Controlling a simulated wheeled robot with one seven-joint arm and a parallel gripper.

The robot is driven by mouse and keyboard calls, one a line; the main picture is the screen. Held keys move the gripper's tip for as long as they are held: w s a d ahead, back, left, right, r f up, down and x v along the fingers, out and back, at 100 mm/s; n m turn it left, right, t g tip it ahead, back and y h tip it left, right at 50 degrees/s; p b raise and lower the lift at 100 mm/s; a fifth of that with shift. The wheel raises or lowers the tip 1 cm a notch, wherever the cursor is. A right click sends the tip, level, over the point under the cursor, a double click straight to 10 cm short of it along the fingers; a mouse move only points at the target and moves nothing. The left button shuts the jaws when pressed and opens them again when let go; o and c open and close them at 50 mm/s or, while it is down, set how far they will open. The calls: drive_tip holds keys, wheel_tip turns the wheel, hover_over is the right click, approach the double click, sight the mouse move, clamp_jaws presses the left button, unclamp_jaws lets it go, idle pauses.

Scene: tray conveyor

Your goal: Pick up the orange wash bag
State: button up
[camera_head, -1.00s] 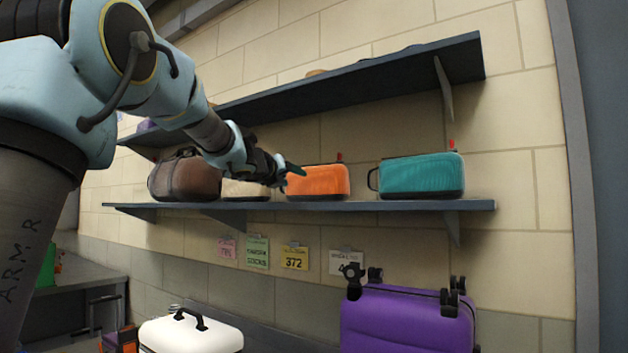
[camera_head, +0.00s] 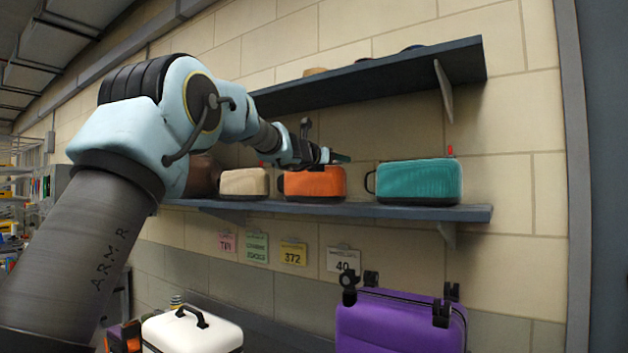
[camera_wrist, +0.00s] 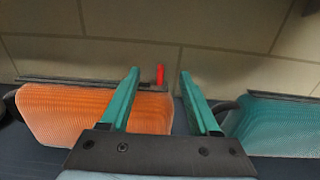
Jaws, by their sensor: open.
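The orange wash bag (camera_head: 316,184) stands on the lower shelf between a beige bag and a teal bag. In the wrist view the orange wash bag (camera_wrist: 80,108) fills the left side, with a red tab (camera_wrist: 160,75) at its right back end. My gripper (camera_head: 345,158) is at the height of the bag's top, near its right end. In the wrist view my gripper (camera_wrist: 158,76) has its two green fingers spread apart with nothing between them but the red tab and wall behind. The left finger overlaps the orange bag in view; I cannot tell whether it touches.
The teal bag (camera_head: 420,181) stands close on the right and the beige bag (camera_head: 244,182) on the left. The lower shelf (camera_head: 390,210) and upper shelf (camera_head: 400,70) bound the space. A purple suitcase (camera_head: 400,325) and white case (camera_head: 192,332) stand below.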

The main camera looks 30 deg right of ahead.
drive_tip(key=shift+x, duration=0.75)
drive_tip(key=shift+c, duration=0.2)
clamp_jaws()
idle(0.6)
